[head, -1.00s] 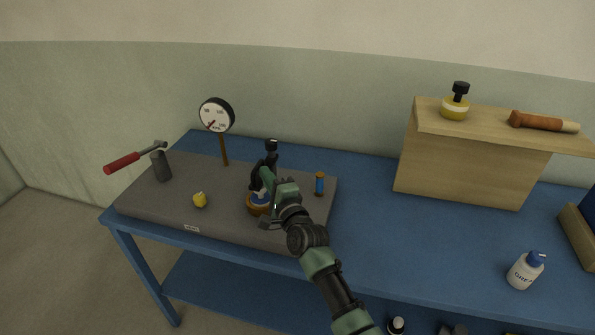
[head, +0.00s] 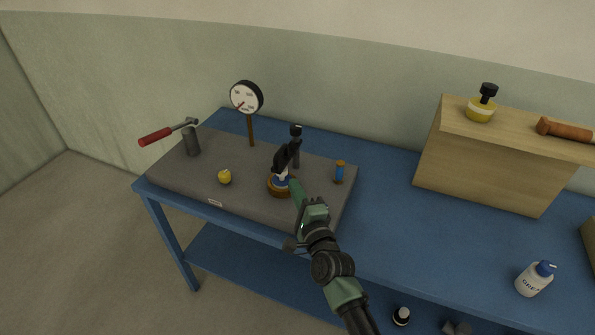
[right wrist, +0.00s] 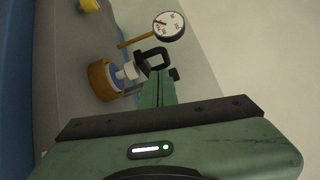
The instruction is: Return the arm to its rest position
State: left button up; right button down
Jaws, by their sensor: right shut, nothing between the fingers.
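My right gripper (head: 295,185) is shut and empty. Its green fingers point at the round orange-brown fitting (head: 279,187) with a blue and white middle and a black lever (head: 287,154), on the grey slab (head: 240,200). In the right wrist view the shut fingers (right wrist: 158,88) lie side by side, and the fitting (right wrist: 101,80) is to their left. The black lever (right wrist: 153,59) shows just past the fingertips; I cannot tell the exact gap. My left gripper is not in view.
Blue tabletop (head: 400,225) between is clear.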

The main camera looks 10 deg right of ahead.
jog(key=s+d+f+n+g, duration=0.1)
jog(key=s+f+n+g, duration=0.5)
jog(key=s, duration=0.4)
jog(key=s+d+f+n+g, duration=0.1)
jog(key=s+f+n+g, duration=0.25)
jog(key=s+n, duration=0.55)
jog(key=s+d+n+g+h, duration=0.2)
jog(key=s+d+n+g, duration=0.15)
jog(key=s, duration=0.55)
jog(key=s+d+n+g+h, duration=0.15)
jog(key=s+d, duration=0.35)
jog(key=s, duration=0.5)
notch_tip(320, 180, down, 27)
jog(key=g+b, duration=0.1)
jog(key=g, duration=0.1)
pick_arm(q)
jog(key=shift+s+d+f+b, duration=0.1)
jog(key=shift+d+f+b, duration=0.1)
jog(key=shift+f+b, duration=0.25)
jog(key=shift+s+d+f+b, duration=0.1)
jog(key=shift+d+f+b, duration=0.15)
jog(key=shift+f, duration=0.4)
pick_arm(e)
jog(key=s+d+f, duration=0.3)
jog(key=s+f, duration=1.5)
jog(key=shift+f+n+g, duration=0.4)
jog(key=shift+g, duration=0.05)
